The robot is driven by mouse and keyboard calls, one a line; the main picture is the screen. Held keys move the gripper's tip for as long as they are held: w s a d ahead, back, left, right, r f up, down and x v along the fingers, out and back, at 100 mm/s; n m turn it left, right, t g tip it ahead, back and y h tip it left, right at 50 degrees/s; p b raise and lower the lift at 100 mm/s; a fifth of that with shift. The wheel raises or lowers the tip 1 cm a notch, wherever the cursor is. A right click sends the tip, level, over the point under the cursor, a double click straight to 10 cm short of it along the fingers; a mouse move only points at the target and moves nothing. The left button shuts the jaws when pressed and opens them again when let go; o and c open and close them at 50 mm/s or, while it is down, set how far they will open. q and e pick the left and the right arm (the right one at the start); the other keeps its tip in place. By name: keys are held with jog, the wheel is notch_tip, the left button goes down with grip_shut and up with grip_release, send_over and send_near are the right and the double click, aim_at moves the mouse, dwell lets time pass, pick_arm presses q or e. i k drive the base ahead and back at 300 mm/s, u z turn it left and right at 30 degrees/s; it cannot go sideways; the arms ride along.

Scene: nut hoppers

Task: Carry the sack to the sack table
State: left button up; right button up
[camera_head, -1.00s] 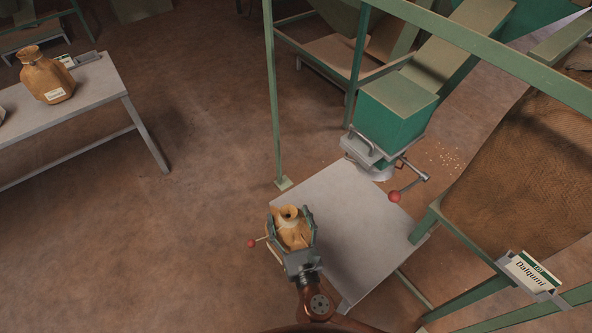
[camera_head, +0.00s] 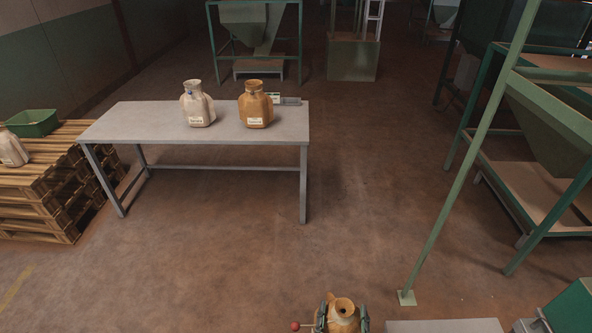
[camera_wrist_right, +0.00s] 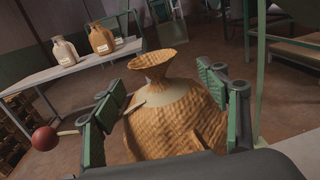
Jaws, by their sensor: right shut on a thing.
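My right gripper (camera_head: 341,322) is shut on a tan woven sack (camera_head: 343,308) at the bottom of the head view. In the right wrist view the sack (camera_wrist_right: 170,115) stands upright with an open, flared neck, between the green finger pads. The sack table (camera_head: 250,147) is grey and stands ahead, left of centre, well apart from the held sack. A pale sack (camera_head: 197,105) and a brown sack (camera_head: 256,106), both labelled, stand upright on it. A small sign holder (camera_head: 287,100) sits at its right end. My left gripper is not in view.
Open floor (camera_head: 250,260) lies between me and the table. Wooden pallets (camera_head: 40,185) with a green crate (camera_head: 32,123) and a pale sack stand at the left. A green hopper frame post (camera_head: 450,190) and a low grey table (camera_head: 445,326) are at the right.

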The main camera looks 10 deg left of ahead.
aim_at(137, 123)
jog(key=u, duration=0.65)
jog(key=i, duration=0.55)
jog(key=u, duration=1.3)
jog(key=i, duration=1.1)
jog(key=u, duration=0.4)
jog(key=i, duration=1.3)
jog(key=z, duration=0.35)
jog(key=i, duration=1.3)
jog(key=z, duration=0.45)
